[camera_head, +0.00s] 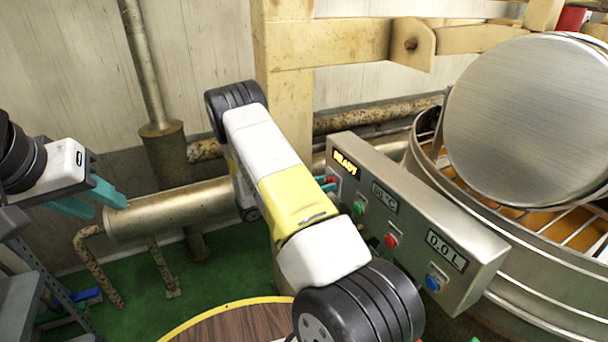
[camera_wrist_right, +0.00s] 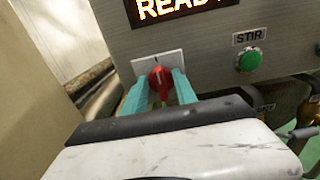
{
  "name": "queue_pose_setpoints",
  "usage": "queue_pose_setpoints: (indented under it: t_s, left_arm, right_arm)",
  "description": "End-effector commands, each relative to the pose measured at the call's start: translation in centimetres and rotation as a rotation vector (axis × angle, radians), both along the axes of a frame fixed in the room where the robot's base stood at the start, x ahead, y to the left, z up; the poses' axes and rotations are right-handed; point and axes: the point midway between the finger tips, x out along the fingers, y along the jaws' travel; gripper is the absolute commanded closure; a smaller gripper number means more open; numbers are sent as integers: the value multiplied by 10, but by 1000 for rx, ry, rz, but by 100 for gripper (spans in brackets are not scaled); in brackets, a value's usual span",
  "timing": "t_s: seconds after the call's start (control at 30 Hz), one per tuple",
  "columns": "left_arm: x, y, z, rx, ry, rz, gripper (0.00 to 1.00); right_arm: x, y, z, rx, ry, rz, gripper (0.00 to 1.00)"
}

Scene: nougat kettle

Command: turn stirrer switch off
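The steel control box (camera_head: 420,215) carries a red rotary switch (camera_wrist_right: 160,82) on a pale plate, below a lit "READY" display. In the right wrist view the switch's pointer stands roughly upright, towards a mark on the plate. My right gripper (camera_wrist_right: 160,92) has its teal fingertips on either side of the switch, and they appear to touch it. In the head view my right arm covers part of the box's left end, and only a little of the switch and teal fingers shows. My left gripper (camera_head: 98,204) is open and empty at the far left, away from the box.
A green "STIR" button (camera_wrist_right: 249,60) sits right of the switch. The box also has a red button (camera_head: 391,241) and a blue button (camera_head: 432,283). The large kettle (camera_head: 445,180) with its round lid (camera_head: 530,120) stands behind. Pipes (camera_head: 170,210) run along the wall.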

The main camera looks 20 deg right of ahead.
Motion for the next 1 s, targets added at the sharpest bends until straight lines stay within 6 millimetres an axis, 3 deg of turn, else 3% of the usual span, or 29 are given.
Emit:
queue_pose_setpoints:
  t_s: [0.1, 0.27, 0.67, 1.0]
  left_arm:
    - [0, 0, 0, 0, 0, 0, 64]
    - [0, 0, 0, 0, 0, 0, 64]
    - [0, 0, 0, 0, 0, 0, 64]
    - [0, 0, 0, 0, 0, 0, 64]
  right_arm:
    - [0, 0, 0, 0, 0, 0, 70]
    - [0, 0, 0, 0, 0, 0, 100]
    - [0, 1, 0, -1, 27, 0, 100]
    - [1, 1, -1, -18, 227, 2, 100]
